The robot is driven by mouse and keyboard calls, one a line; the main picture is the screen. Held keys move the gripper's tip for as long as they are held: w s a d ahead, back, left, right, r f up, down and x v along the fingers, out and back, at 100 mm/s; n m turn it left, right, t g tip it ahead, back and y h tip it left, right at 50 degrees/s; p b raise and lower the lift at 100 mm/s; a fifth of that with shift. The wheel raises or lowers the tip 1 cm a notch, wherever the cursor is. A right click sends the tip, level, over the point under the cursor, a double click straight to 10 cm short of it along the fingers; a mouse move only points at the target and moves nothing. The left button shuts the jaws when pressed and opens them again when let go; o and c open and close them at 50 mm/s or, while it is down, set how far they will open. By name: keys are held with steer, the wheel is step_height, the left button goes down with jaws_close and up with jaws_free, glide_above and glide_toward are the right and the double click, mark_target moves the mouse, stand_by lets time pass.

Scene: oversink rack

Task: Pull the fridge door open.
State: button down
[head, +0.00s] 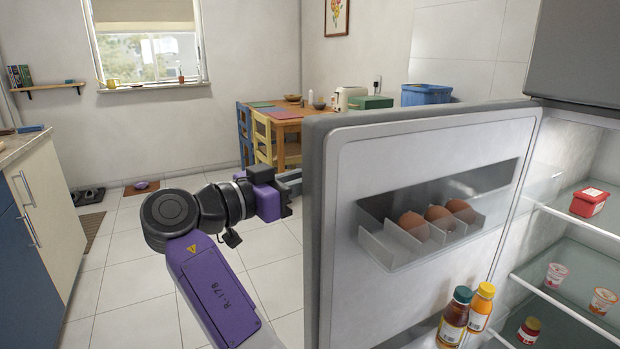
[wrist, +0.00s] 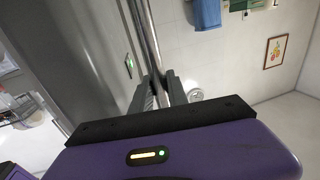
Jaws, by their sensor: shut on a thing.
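The fridge door (head: 430,160) stands wide open, its inner side with the egg shelf facing me in the head view. The fridge interior (head: 570,250) shows at the right. My gripper (wrist: 160,92) is on the outer side of the door; in the head view its purple body shows left of the door edge and its fingertips are hidden. In the wrist view its two fingers are shut around the long metal door handle (wrist: 149,45), beside the grey outer door face (wrist: 85,60).
Eggs (head: 438,216) sit in the door shelf, and bottles (head: 468,312) stand lower in the door. A blue and cream cabinet (head: 40,220) stands at the left. A table (head: 285,113) with chairs is behind. Tiled floor (head: 130,290) is clear between the cabinet and my arm.

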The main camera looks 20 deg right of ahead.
steer(key=c, duration=1.3)
jaws_free()
steer(key=v, duration=0.7)
steer(key=shift+a+p, duration=0.4)
